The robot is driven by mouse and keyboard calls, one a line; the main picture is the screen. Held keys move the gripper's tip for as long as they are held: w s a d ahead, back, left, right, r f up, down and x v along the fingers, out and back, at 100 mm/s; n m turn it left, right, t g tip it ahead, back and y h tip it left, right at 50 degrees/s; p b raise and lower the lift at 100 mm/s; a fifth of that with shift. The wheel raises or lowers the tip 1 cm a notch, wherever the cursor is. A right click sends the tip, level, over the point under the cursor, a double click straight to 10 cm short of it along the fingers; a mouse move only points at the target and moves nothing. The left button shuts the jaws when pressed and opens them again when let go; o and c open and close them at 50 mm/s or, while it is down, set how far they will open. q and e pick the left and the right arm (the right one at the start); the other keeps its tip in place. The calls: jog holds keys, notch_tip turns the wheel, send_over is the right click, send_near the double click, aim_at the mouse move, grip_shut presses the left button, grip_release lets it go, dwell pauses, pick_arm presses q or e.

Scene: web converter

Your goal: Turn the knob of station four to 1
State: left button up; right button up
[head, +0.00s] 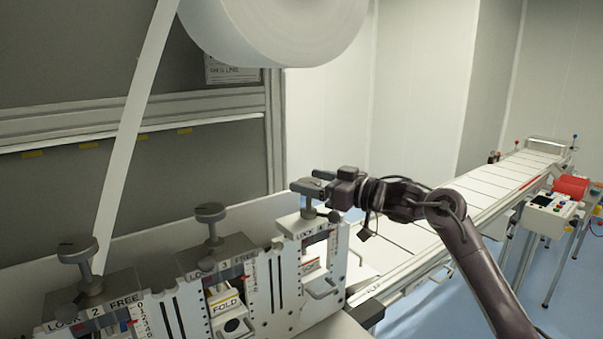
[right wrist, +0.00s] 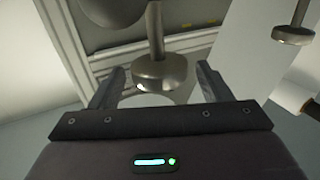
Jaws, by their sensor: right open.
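Station four (head: 318,262) is the rightmost unit in the head view, with "LOCK 4" on its top face. Its grey knob (head: 308,187) stands on a short post at the top and is partly covered by my gripper. My right gripper (head: 318,188) reaches it from the right, level with the knob's head. In the right wrist view, a round grey disc on a post, apparently this knob (right wrist: 159,72), shows between the two spread fingers (right wrist: 160,88). I cannot tell whether a finger touches it. The number the knob points to is not readable. My left gripper is out of view.
Station three's knob (head: 211,212) and station two's knob (head: 78,250) stand to the left. A white web strip (head: 130,130) runs down from the large roll (head: 275,30) above. A conveyor (head: 480,195) runs behind my right arm. The red roll (head: 571,186) is far right.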

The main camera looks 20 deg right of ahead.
aim_at(299, 180)
jog(key=x, duration=0.2)
jog(key=shift+w+a, duration=0.2)
jog(key=shift+a, duration=0.05)
jog(key=shift+w+a+f+p, duration=0.1)
jog(key=shift+w+a+p, duration=0.1)
jog(key=shift+p, duration=0.1)
jog(key=shift+s+d, duration=0.1)
jog(key=shift+d, duration=0.05)
jog(key=c, duration=1)
jog(key=shift+o, duration=0.2)
jog(key=shift+f, duration=0.1)
